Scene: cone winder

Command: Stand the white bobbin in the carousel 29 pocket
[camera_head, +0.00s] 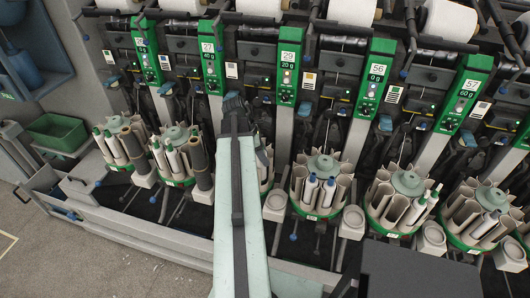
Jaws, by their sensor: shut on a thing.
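The green sign marked 29 (289,65) hangs on its post right of the middle. Below it stands the carousel 29 (265,167), mostly hidden behind my arm; only its right edge shows, and its pockets cannot be made out. My gripper (236,105) is at the dark far end of my arm, over the left side of that carousel. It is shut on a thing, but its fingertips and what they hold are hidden. I cannot pick out the held white bobbin.
Neighbouring carousels with bobbins stand left (172,153) and right (320,187) of carousel 29. Round grey cups (275,205) stand in front, between them. Machine posts and signs rise close behind. A green bin (57,132) is at far left. Open floor (60,250) lies at lower left.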

